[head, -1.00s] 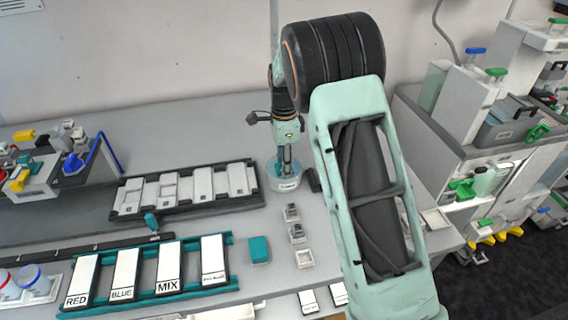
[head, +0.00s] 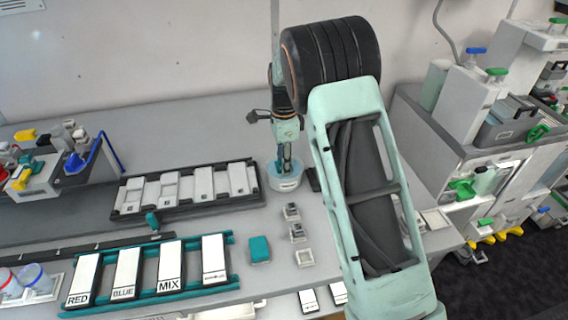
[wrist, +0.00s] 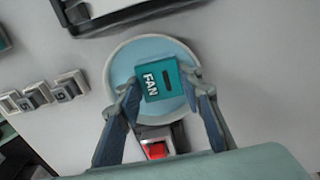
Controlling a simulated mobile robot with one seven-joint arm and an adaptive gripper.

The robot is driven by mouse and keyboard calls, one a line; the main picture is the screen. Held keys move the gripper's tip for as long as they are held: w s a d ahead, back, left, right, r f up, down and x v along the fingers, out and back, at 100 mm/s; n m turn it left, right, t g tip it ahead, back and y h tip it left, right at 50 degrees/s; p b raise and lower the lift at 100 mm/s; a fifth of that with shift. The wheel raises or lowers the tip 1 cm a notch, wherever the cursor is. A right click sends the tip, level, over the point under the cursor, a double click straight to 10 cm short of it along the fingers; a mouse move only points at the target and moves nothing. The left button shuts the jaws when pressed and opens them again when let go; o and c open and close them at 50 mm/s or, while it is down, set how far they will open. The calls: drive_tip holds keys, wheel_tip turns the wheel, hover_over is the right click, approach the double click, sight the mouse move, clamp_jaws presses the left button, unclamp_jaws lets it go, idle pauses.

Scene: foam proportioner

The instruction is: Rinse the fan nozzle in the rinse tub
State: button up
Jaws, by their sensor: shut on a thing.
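The fan nozzle (wrist: 160,80) is a teal block marked FAN with a dark slot. My gripper (wrist: 162,88) is shut on it, one finger on each side. The wrist view shows it within the outline of the rinse tub (wrist: 116,62), a round pale tub with light blue inside. In the head view the rinse tub (head: 285,184) stands on the bench, and my gripper (head: 287,168) points down with its fingertips at the tub's opening. The nozzle is hard to make out there. How deep it sits in the tub I cannot tell.
A black rack (head: 190,208) with white blocks stands left of the tub. Small square holders (head: 297,232) and a teal block (head: 260,249) are in front. In the wrist view a red piece (wrist: 156,150) in a holder lies close below the tub. Bare bench lies behind.

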drive_tip(key=shift+s, duration=0.15)
drive_tip(key=shift+s+d, duration=0.15)
drive_tip(key=shift+s, duration=0.3)
drive_tip(key=shift+s, duration=0.2)
drive_tip(key=shift+w, duration=0.35)
idle(0.4)
drive_tip(key=shift+w, duration=0.45)
drive_tip(key=shift+s, duration=0.4)
idle(0.4)
drive_tip(key=shift+r, duration=0.1)
idle(0.4)
